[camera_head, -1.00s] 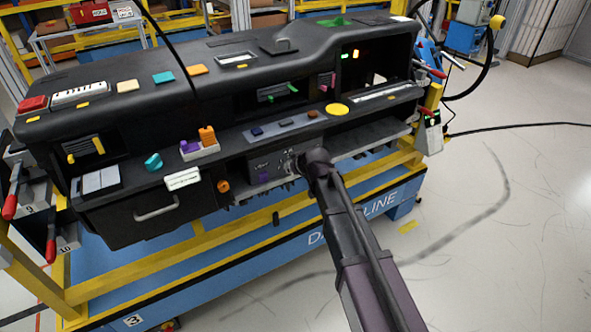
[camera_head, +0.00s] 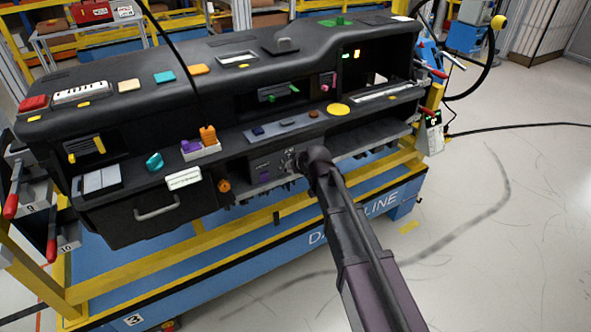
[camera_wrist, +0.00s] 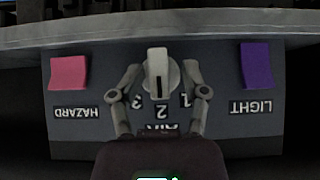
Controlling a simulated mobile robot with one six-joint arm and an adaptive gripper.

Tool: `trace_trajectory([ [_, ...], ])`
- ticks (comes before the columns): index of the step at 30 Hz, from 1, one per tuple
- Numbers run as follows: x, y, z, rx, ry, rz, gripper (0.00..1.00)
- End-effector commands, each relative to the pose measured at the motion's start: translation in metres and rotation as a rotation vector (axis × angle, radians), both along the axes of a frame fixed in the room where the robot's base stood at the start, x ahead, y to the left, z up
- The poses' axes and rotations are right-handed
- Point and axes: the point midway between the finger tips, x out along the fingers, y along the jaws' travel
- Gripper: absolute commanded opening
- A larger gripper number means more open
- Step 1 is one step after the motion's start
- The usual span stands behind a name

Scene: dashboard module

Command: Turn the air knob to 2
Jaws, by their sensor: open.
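The air knob (camera_wrist: 158,73) is a pale round dial with a raised bar, on a grey panel in the wrist view. The panel appears upside down there, with the numbers 1, 2 and 3 and a partly hidden AIR label. The bar runs straight up and down in the picture, its dark-marked end by the 2. My gripper (camera_wrist: 161,76) is open, with one finger on each side of the knob; I cannot tell whether they touch it. In the head view my gripper (camera_head: 290,162) is at the panel (camera_head: 264,166), and my arm hides the knob.
A pink HAZARD switch (camera_wrist: 69,73) and a purple LIGHT switch (camera_wrist: 257,65) flank the knob. A grey ledge (camera_wrist: 130,29) runs along the panel's edge. An orange knob (camera_head: 224,186) and a drawer handle (camera_head: 157,208) are to the left in the head view.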

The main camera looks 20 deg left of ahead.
Motion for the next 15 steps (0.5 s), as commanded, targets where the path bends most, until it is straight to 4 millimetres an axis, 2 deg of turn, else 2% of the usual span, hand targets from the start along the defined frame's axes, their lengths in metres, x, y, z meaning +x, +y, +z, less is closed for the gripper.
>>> trace_trajectory([
  [15, -0.006, -0.007, 0.011, 0.001, -0.002, -0.001, 0.57],
])
